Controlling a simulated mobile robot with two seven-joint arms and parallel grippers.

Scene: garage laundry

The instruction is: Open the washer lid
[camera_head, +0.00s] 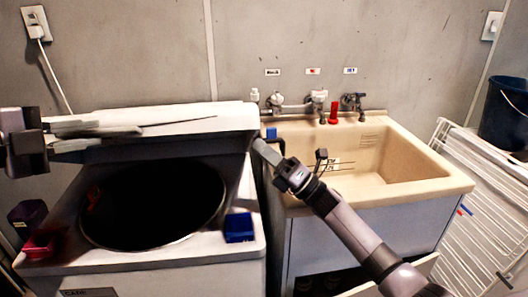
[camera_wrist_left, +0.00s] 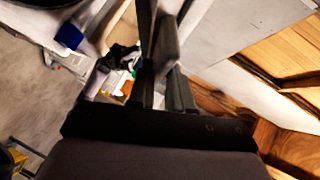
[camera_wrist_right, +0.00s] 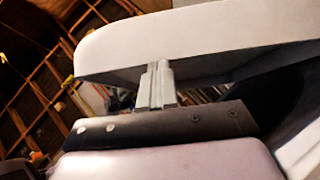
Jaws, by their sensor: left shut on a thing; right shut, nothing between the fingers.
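The washer (camera_head: 165,262) stands at the left in the head view, with its round dark drum opening uncovered. Its white lid (camera_head: 215,118) is raised at the back, above the opening. My left gripper (camera_head: 132,129) reaches in from the left and is shut on the lid's left part; the exact contact is hard to see. Its fingers show in the left wrist view (camera_wrist_left: 165,45). My right gripper (camera_head: 260,145) is shut and empty at the lid's right end. In the right wrist view its fingers (camera_wrist_right: 157,72) are up against or just under the pale lid (camera_wrist_right: 190,40).
A blue box (camera_head: 239,227) sits on the washer's front right corner, a red item (camera_head: 44,243) on its front left. Beyond are a white rack (camera_head: 470,225) and dark bucket (camera_head: 505,112).

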